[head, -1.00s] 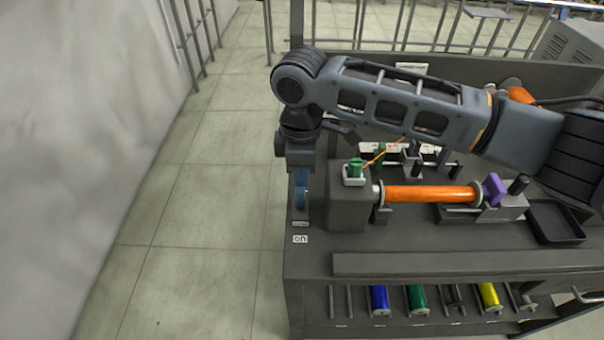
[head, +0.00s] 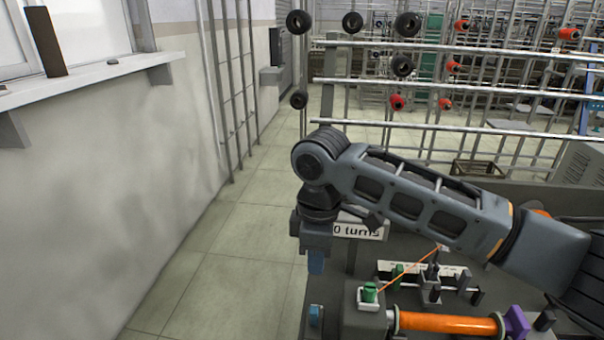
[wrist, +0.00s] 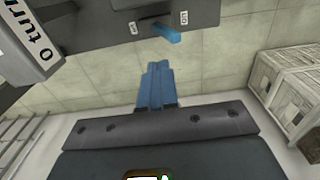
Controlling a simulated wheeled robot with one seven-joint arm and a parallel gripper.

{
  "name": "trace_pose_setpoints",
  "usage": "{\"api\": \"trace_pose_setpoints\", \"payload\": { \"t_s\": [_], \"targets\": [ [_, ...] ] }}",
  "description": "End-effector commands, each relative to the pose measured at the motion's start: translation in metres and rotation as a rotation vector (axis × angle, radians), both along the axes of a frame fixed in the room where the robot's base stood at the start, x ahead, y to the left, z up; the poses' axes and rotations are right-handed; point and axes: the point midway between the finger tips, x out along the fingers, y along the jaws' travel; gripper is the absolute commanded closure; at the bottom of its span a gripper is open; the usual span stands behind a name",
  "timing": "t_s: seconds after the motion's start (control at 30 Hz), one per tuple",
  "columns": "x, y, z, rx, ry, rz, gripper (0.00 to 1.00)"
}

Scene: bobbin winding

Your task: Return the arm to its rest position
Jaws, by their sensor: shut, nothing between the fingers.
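My gripper (head: 316,262) points down at the left edge of the machine bench in the head view. Its blue fingers (wrist: 156,82) are closed together and empty in the wrist view. My arm stretches from the right across the bench. A blue lever (wrist: 167,33) lies just beyond the fingertips in the wrist view, apart from them, between two small labels. The lever also shows below my gripper in the head view (head: 315,314). An orange-wound bobbin (head: 448,324) lies on the winding machine, with a purple part (head: 517,322) at its right end.
A sign ending in "0 turns" (head: 360,231) stands behind my gripper, partly hidden. A green part (head: 370,291) has an orange thread running from it. Rails and racks (head: 440,128) stand behind. Open floor (head: 225,255) lies left of the bench, before a wall.

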Motion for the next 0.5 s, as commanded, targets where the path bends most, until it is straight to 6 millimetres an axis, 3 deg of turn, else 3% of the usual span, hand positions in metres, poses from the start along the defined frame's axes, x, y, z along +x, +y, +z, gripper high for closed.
{"api": "trace_pose_setpoints", "payload": {
  "t_s": [0.17, 0.3, 0.5],
  "targets": [
    [-0.020, 0.047, -0.019, 0.151, -0.012, -0.001, 1.00],
    [-0.045, 0.103, -0.032, 0.365, -0.036, -0.035, 1.00],
    [-0.076, 0.165, -0.033, 0.655, -0.071, -0.142, 1.00]
  ]
}}
